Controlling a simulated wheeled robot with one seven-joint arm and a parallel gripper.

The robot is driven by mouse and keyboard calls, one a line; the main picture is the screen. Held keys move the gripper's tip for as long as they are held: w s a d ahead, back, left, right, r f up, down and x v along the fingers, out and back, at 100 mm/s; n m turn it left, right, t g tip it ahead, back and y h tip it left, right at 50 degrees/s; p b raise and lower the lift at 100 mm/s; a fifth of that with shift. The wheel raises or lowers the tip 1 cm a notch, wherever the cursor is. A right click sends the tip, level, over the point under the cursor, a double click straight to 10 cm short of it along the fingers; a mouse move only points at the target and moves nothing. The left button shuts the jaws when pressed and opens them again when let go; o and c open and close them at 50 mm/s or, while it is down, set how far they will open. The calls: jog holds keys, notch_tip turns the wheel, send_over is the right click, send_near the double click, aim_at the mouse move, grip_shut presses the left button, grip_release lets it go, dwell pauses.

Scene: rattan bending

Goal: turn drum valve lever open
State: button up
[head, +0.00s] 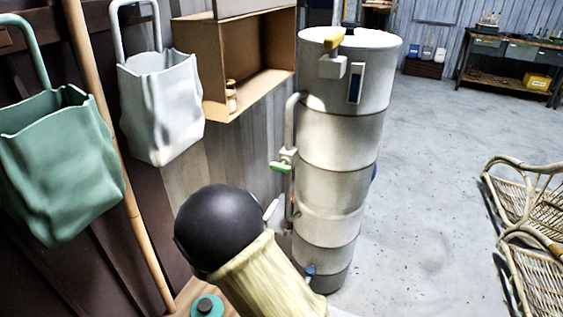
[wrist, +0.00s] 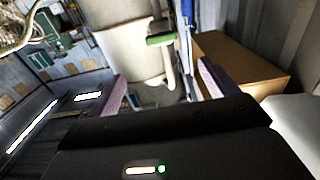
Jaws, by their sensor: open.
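A tall pale drum (head: 340,130) stands upright right of centre in the head view. A green lever (head: 280,166) sits on a pipe at its left side, and a yellow lever (head: 340,41) is on its top. A small blue handle (head: 310,270) is near its base. The label does not show which one is the drum valve lever. In the wrist view the green lever (wrist: 160,40) lies ahead of and between my open fingers, apart from them. My gripper (wrist: 162,84) is empty; in the head view my arm mostly hides it.
A cardboard box shelf (head: 240,100) is on the wall left of the drum. A white bag (head: 160,105) and a green bag (head: 60,165) hang further left, beside a long pole (head: 110,140). Rattan chairs (head: 530,220) stand at right. The floor between is clear.

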aim_at(279, 169)
jog(key=shift+s+a, duration=0.1)
jog(key=shift+a, duration=0.1)
jog(key=b+x, duration=0.2)
jog(key=x, duration=1.5)
jog(key=shift+w+d, duration=0.1)
jog(key=shift+w, duration=0.1)
jog(key=c, duration=1)
